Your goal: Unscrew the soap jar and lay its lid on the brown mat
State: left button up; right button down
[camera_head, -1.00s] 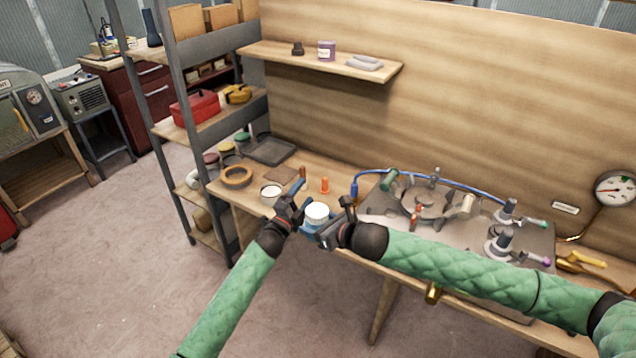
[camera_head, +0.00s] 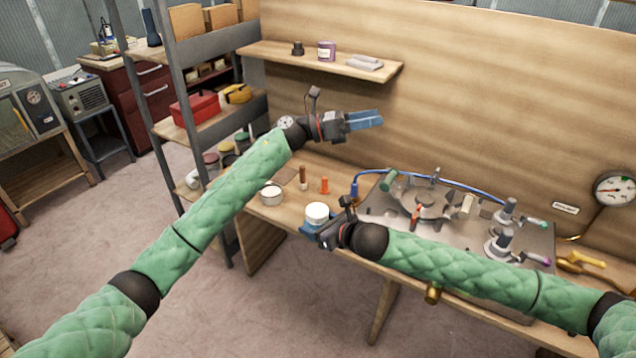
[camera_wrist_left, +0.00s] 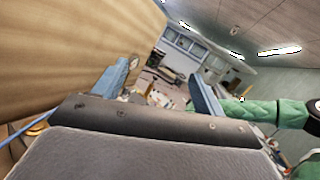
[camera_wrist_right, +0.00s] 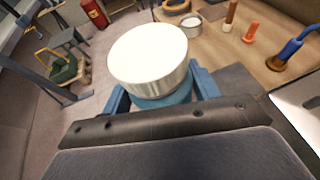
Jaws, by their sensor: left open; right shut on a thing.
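The soap jar (camera_head: 317,213), with a round white top, is in my right gripper (camera_head: 318,232) at the bench's front edge. In the right wrist view, the blue fingers close around its lower part and its white top (camera_wrist_right: 148,55) faces up. I cannot tell whether that top is screwed tight. My left gripper (camera_head: 365,121) is open and empty, raised in front of the wooden back panel. Its spread blue fingers show in the left wrist view. The brown mat (camera_head: 287,173) is mostly hidden behind my left arm.
A white-rimmed round tin (camera_head: 271,195) stands left of the jar. Brown (camera_head: 303,176) and orange (camera_head: 324,185) pegs stand behind. A plate with fittings (camera_head: 470,225) fills the right. A shelf (camera_head: 320,62) juts out above my left gripper.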

pick_arm(q)
jog(key=s+d+f+m+g+y, duration=0.1)
jog(key=s+d+m+g+y, duration=0.5)
jog(key=s+m, duration=0.4)
jog(key=m+t+y, duration=0.4)
jog(key=t+y, duration=0.4)
jog(key=y, duration=0.6)
send_over(318, 210)
jog(key=f, duration=1.1)
jog(key=shift+s+d+f, duration=0.15)
jog(key=shift+d+f, duration=0.15)
jog(key=shift+f, duration=0.05)
jog(key=shift+a+f, duration=0.25)
jog(key=shift+a, duration=0.05)
jog(key=shift+f, duration=3.8)
